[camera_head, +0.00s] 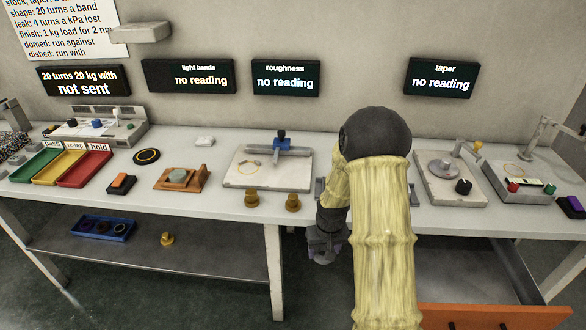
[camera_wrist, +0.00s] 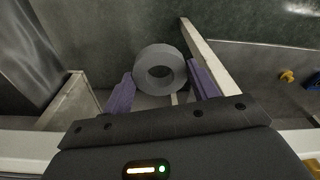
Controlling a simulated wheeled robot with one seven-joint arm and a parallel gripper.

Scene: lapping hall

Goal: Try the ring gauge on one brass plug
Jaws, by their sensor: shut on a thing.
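My gripper (camera_wrist: 161,88) is shut on a grey ring (camera_wrist: 141,72), the likely ring gauge, held between its purple fingers in the wrist view. The ring's open hole faces the camera, with no plug in it. In the head view my gripper (camera_head: 324,248) hangs at the table's front edge, partly behind my arm; the ring cannot be made out there. Two brass plugs (camera_head: 252,199) (camera_head: 292,203) stand at the table's front edge, left of my gripper. A third brass plug (camera_head: 167,239) is on the lower shelf; a brass piece (camera_wrist: 287,76) shows at right in the wrist view.
A blue tray (camera_head: 103,229) with dark rings sits on the lower shelf (camera_head: 215,262). An open drawer with an orange front (camera_head: 505,317) juts out at right.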

